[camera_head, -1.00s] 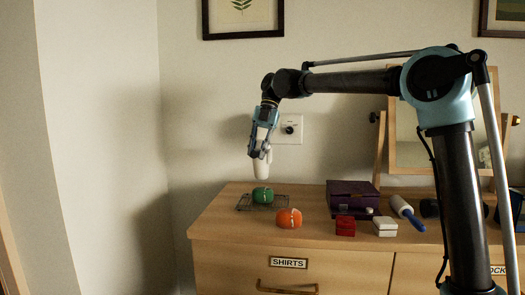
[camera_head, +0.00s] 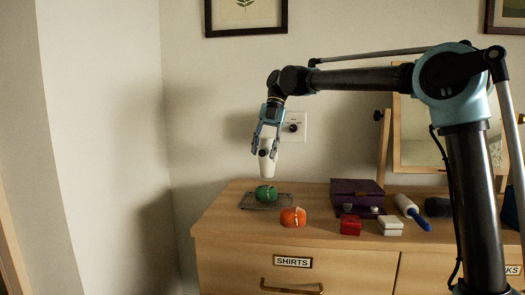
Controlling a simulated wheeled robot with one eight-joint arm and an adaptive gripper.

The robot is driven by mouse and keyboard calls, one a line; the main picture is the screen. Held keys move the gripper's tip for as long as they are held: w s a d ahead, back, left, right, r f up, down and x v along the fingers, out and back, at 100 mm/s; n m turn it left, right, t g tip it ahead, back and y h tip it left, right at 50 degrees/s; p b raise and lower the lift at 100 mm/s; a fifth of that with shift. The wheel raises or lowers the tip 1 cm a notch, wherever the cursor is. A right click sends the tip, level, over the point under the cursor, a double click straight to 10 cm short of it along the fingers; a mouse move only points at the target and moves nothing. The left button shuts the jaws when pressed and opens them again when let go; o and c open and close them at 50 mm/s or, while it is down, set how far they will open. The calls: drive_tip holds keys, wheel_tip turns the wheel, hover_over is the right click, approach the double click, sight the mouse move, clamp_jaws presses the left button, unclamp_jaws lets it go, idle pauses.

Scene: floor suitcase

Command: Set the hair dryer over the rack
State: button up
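My gripper (camera_head: 265,152) is in the air above the left end of the dresser top, pointing down. It is closed around a white object, which looks like the hair dryer (camera_head: 267,168), hanging between its fingers with a dark spot on its side. The fingers partly hide its upper part. The wire rack (camera_head: 248,206) lies flat on the dresser near its left back edge, below the gripper. A green rounded item (camera_head: 266,194) sits on the rack. A clear gap shows between the white object and the green item.
An orange rounded item (camera_head: 293,217) lies right of the rack. Farther right are a purple box (camera_head: 357,190), a red box (camera_head: 350,225), a white box (camera_head: 390,225) and a lint roller (camera_head: 412,212). A mirror (camera_head: 420,150) stands behind; an outlet (camera_head: 292,127) is on the wall.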

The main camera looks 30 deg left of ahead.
drive_tip(key=shift+w+r, duration=0.1)
drive_tip(key=v, duration=1.1)
drive_tip(key=shift+w+r, duration=0.2)
drive_tip(key=shift+r, duration=0.1)
